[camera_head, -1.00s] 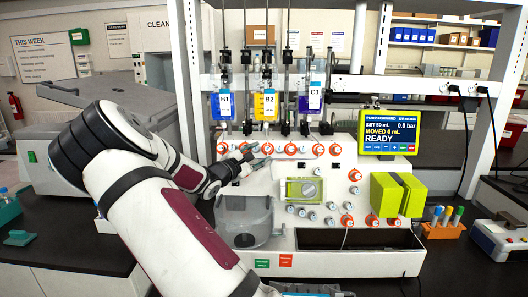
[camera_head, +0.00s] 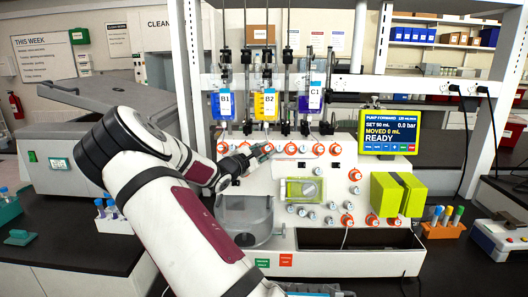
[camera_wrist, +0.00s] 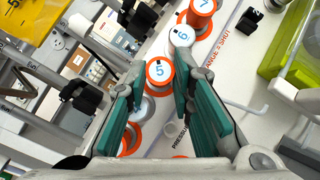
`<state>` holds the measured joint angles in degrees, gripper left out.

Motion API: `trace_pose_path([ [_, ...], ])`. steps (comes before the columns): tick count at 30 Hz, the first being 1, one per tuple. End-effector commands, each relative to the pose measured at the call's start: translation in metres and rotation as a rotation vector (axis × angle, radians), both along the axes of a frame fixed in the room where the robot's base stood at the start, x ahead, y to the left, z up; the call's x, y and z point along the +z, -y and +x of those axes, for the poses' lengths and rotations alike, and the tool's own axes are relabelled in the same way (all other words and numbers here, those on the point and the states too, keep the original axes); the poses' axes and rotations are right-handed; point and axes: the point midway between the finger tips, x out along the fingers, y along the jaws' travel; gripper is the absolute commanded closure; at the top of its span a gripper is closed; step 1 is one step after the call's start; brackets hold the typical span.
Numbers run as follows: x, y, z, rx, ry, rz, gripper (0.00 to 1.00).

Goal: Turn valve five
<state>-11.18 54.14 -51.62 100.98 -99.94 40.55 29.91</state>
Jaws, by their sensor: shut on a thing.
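Valve five (camera_wrist: 159,71), a round knob with an orange rim and a white face marked 5, shows in the wrist view. My gripper (camera_wrist: 158,82), with teal pads, has its fingertips on both sides of this knob and is shut on it. In the head view my gripper (camera_head: 267,151) reaches from the left to the upper row of orange valves on the white machine (camera_head: 350,240). There the fingers cover valve five, so its turn cannot be told from that view.
Valve six (camera_wrist: 181,37) and valve seven (camera_wrist: 203,6) stand close beside valve five. Fluid bags (camera_head: 265,104) hang above the row. A display (camera_head: 390,133) reads READY, and a green-yellow block (camera_head: 390,195) sits at the right.

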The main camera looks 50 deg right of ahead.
Motion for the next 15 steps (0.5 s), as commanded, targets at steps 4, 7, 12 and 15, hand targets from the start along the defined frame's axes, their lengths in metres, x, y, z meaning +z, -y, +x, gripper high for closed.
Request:
trace_pose_path([
  [4,0.0011,0.0002,-0.0012,0.008,-0.016,-0.013,1.00],
  [7,0.0015,0.0005,-0.0026,0.019,-0.041,-0.032,1.00],
  [12,0.0007,0.0004,-0.0030,0.044,-0.079,-0.066,1.00],
  [15,-0.0008,0.0003,-0.0019,0.048,-0.087,-0.073,1.00],
])
